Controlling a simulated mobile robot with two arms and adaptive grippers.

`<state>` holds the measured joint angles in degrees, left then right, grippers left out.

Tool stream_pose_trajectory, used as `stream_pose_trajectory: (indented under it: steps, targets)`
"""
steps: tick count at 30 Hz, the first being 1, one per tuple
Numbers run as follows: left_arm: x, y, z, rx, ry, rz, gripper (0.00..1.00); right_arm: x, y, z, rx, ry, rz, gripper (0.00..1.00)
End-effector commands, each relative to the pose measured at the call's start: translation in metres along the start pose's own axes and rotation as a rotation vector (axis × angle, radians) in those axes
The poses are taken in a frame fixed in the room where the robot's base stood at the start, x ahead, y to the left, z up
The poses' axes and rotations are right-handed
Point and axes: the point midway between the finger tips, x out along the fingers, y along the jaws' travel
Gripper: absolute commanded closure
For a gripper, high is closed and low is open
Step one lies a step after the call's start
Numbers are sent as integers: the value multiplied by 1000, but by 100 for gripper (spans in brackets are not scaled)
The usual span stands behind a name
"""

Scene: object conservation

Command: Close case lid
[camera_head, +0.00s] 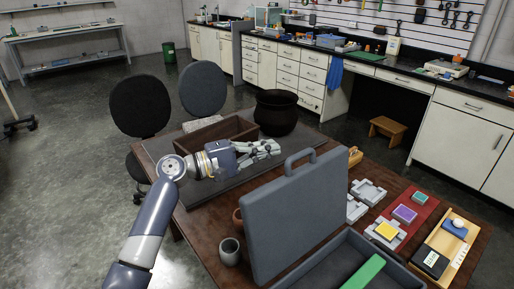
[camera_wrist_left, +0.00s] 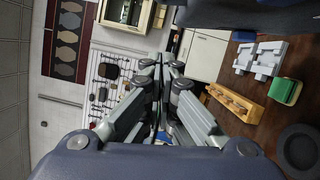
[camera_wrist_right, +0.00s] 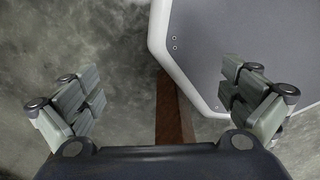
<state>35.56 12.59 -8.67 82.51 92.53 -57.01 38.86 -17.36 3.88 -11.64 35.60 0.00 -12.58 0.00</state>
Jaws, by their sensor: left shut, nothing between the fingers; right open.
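The blue-grey case lid (camera_head: 295,215) stands open and nearly upright, with its handle at the top edge, in the head view. The case base (camera_head: 402,273) lies on the table at the bottom right, and a green flat piece (camera_head: 364,273) is inside it. My left gripper (camera_head: 276,147) is at the far left of the lid, above the table, apart from it. Its fingers are closed with nothing between them, and they also show in the left wrist view (camera_wrist_left: 165,68). My right gripper (camera_wrist_right: 163,82) is open and empty in the right wrist view; the head view does not show it.
The brown table (camera_head: 206,235) holds an open wooden box (camera_head: 190,145) and a dark pot (camera_head: 276,113) at the back. A grey cup (camera_head: 230,253) stands close left of the lid. Grey blocks, a red tray (camera_head: 425,197) and a wooden tray (camera_head: 471,234) are to the right.

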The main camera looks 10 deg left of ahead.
Motion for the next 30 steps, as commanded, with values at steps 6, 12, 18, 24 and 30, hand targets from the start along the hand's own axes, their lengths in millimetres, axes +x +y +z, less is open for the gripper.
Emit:
stream_pose_trajectory:
  steps: [6, 12, 18, 24, 30]
  targets:
    - [43, 4, 7, -1, -2, -1, 100, -19, 1, 1, -4, -4, 1, 0]
    - [47, 2, 32, 0, 0, -1, 100, -32, 16, -1, -3, -4, 18, 0]
    - [48, 0, 39, 0, 1, -2, 100, -34, 18, -1, -1, -4, 21, 0]
    - [48, -1, 39, 0, 1, -1, 100, -34, 17, -1, -1, -4, 20, 0]
    - [49, 0, 40, 8, 1, -3, 100, -35, 10, -3, 0, -2, 12, 0]
